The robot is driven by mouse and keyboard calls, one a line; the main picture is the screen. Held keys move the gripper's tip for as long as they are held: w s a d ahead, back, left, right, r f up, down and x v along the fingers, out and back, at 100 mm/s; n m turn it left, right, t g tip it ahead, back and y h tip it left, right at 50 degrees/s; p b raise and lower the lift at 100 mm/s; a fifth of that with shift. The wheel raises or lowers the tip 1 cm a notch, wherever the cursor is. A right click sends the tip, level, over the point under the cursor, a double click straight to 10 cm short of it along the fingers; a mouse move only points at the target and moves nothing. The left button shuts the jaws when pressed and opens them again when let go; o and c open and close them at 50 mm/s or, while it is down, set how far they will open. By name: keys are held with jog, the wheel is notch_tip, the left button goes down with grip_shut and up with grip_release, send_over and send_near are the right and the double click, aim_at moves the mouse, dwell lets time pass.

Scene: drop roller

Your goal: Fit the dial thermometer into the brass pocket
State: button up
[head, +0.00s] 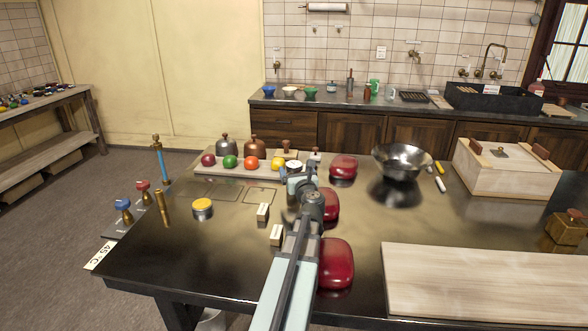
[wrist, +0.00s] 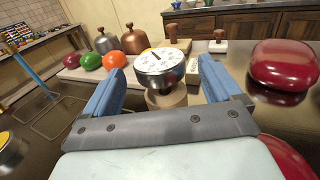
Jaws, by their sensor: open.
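The dial thermometer (wrist: 160,62) has a round white face with a dark needle and a metal case. In the wrist view it sits upright on a small wooden stand (wrist: 166,99); its stem is hidden. My gripper (wrist: 160,72) is open, with one blue finger on each side of the dial and gaps showing. In the head view the dial (head: 293,166) shows just beyond the gripper (head: 297,178). A slim upright brass tube (head: 162,208) at the table's left edge looks like the brass pocket; its opening is too small to make out.
A blue pipe with a brass top (head: 158,160) and blue and red valve knobs (head: 123,205) stand left. Several dark red rounded objects (head: 343,167) lie right of my arm. A steel bowl (head: 401,160) stands further right. The front-left tabletop is mostly clear.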

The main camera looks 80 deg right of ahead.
jog(key=shift+x, duration=1.55)
jog(key=shift+c, duration=0.5)
jog(key=c, duration=1)
